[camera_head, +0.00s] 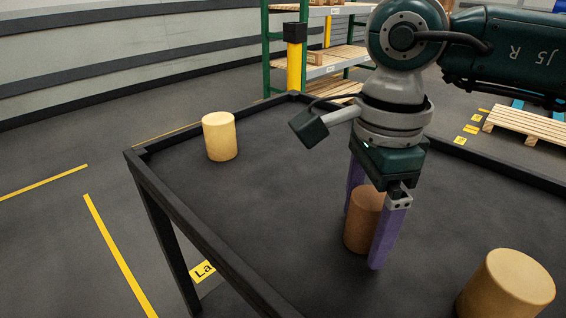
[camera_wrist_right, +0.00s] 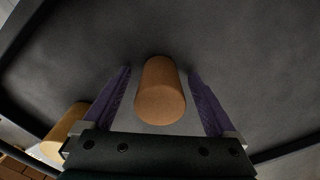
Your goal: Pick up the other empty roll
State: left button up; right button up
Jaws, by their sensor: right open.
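A brown-orange roll (camera_head: 363,219) stands upright on the dark table, between the purple fingers of my right gripper (camera_head: 366,222). In the right wrist view the brown roll (camera_wrist_right: 160,92) sits between the two open fingers (camera_wrist_right: 166,100), with a gap on each side. A pale yellow roll (camera_head: 220,136) stands at the table's far left. Another yellow roll (camera_head: 507,284) stands at the near right, partly cut off by the frame. I cannot tell from these views which rolls are empty. My left gripper is not in view.
The dark table (camera_head: 270,195) has a raised black rim (camera_head: 195,225). Its surface between the rolls is clear. Green shelving (camera_head: 335,50) and a yellow post (camera_head: 294,65) stand behind it. A wooden pallet (camera_head: 527,122) lies on the floor at the back right.

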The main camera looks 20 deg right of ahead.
jog(key=c, duration=1.4)
jog(key=shift+r, duration=0.1)
jog(key=shift+c, duration=0.2)
